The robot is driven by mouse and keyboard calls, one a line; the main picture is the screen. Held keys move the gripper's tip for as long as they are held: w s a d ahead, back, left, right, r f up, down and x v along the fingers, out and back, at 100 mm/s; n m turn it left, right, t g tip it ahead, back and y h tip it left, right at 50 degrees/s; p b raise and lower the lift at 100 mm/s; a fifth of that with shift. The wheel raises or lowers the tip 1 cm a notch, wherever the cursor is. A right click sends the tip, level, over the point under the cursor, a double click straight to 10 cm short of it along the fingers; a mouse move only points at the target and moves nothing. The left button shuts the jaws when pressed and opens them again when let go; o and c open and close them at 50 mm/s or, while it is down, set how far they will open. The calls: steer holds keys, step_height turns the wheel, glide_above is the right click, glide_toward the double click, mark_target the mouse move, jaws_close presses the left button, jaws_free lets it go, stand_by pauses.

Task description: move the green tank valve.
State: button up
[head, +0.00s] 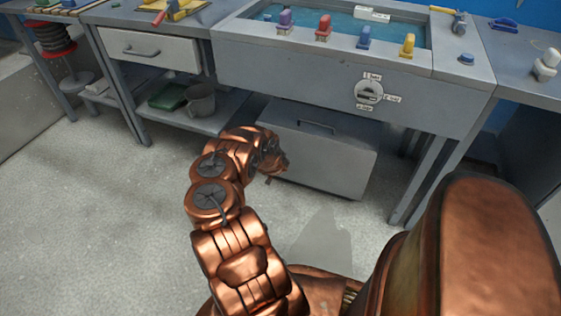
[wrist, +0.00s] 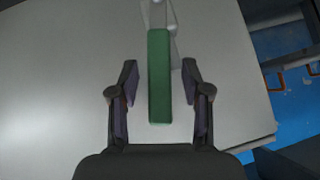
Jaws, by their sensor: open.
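The green tank valve (wrist: 160,85) shows in the wrist view as a long green bar handle, upright in the picture, with a pale grey stem (wrist: 156,14) at its top end. My gripper (wrist: 160,72) is open, with one dark finger on each side of the green bar and a visible gap on both sides. I cannot tell how deep the bar sits between the fingers. In the head view my gripper (head: 274,166) is in front of the tank bench, low near the grey box; its fingers are hard to make out, and the green valve does not show there.
The grey bench holds a water tank (head: 395,35) with several coloured clips on its front edge. A labelled dial (head: 369,92) is on the front panel. A grey box (head: 318,150) stands below. A drawer (head: 148,48) and a shelf with a grey mug (head: 201,99) are left. Open floor lies left.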

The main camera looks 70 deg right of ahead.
steer(key=v, duration=1.2)
stand_by(0.7)
